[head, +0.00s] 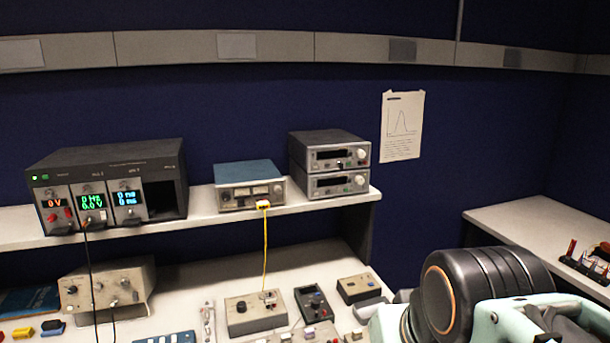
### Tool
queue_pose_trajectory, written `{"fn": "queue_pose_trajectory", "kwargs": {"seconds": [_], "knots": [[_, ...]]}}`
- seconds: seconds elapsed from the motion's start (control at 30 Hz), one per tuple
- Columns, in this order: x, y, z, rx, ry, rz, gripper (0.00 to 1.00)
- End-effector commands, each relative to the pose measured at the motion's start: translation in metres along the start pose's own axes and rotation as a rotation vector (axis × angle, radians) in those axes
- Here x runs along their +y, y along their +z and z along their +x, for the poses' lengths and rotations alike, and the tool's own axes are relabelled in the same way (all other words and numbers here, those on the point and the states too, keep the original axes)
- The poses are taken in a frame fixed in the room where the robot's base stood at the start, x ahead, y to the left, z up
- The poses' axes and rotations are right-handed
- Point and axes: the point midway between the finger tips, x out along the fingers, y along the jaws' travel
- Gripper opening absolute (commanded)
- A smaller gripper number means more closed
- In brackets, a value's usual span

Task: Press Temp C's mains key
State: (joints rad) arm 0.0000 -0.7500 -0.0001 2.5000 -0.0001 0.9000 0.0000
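No label reading Temp C is legible, so I cannot tell which instrument it is. Two stacked grey units with dark displays stand at the right end of the shelf: an upper one (329,150) and a lower one (334,184). Each has a round knob at the right of its front; small keys are too fine to make out. A blue-topped instrument (249,185) sits left of them. A dark rack (107,185) with lit displays stands farther left. Part of my arm fills the lower right; my gripper is not in view.
The shelf (205,222) runs above a bench holding a beige instrument (108,289), a grey box (256,314), a dark handheld box (314,303) and small parts. A yellow cable (265,240) and black leads hang down. A side table (540,225) stands right.

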Motion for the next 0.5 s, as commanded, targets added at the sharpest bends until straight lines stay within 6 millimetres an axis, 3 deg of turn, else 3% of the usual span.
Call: {"fn": "queue_pose_trajectory", "kwargs": {"seconds": [0.03,0.33,0.5], "knots": [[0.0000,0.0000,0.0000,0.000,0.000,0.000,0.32],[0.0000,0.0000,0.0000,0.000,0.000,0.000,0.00],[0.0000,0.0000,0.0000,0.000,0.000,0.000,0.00]]}}
